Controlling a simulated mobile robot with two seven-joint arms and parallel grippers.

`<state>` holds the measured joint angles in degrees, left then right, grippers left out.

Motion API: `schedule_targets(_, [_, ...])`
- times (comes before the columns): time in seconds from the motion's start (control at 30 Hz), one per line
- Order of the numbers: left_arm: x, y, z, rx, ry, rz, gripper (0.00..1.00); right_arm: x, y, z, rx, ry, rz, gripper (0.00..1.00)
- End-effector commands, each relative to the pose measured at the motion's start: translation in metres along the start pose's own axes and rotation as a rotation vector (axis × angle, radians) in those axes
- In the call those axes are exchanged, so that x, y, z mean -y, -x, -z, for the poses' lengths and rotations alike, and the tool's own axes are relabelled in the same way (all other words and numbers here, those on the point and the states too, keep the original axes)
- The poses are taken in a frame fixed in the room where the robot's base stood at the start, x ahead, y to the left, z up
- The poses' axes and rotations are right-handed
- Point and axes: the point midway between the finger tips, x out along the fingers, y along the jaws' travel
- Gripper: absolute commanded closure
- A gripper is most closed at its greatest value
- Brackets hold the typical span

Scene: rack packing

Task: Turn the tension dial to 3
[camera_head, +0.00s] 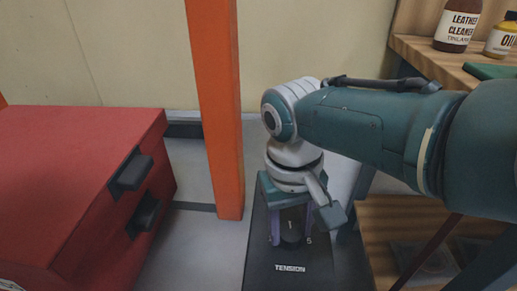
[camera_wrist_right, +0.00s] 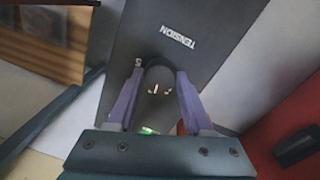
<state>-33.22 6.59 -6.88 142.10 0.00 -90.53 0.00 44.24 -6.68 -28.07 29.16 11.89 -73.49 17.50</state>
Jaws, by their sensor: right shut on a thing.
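The tension dial (camera_head: 291,237) is a dark round knob on a dark panel (camera_head: 288,280) lettered TENSION. My right gripper (camera_head: 290,232) comes down from above, its two purple fingers on either side of the knob. In the right wrist view, the fingers of the gripper (camera_wrist_right: 158,82) are shut on the dial (camera_wrist_right: 158,72). A 5 shows beside the knob in both views. Small pale marks show by the knob between the fingers, but I cannot tell which number the dial points to. My left gripper is not in view.
An orange post (camera_head: 215,110) stands just left of my right gripper. A red cabinet (camera_head: 70,190) with black handles is at the left. A green light (camera_wrist_right: 147,130) shows near the fingers.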

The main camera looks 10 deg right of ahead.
Motion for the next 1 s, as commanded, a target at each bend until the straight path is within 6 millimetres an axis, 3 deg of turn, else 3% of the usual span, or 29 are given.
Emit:
schedule_targets(0.33, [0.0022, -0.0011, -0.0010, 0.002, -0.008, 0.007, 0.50, 0.0002, 0.0007, 0.0009, 0.007, -0.130, 0.001, 1.00])
schedule_targets(0.87, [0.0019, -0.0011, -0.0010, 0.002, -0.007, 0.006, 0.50, 0.0000, 0.0009, 0.0011, 0.007, -0.148, 0.000, 1.00])
schedule_targets(0.9, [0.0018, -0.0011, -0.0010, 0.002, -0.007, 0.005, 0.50, 0.0000, 0.0009, 0.0011, 0.007, -0.148, 0.000, 0.45])
schedule_targets(1.0, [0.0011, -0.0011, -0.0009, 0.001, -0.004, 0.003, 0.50, -0.0001, 0.0008, 0.0010, 0.008, -0.148, 0.000, 0.34])
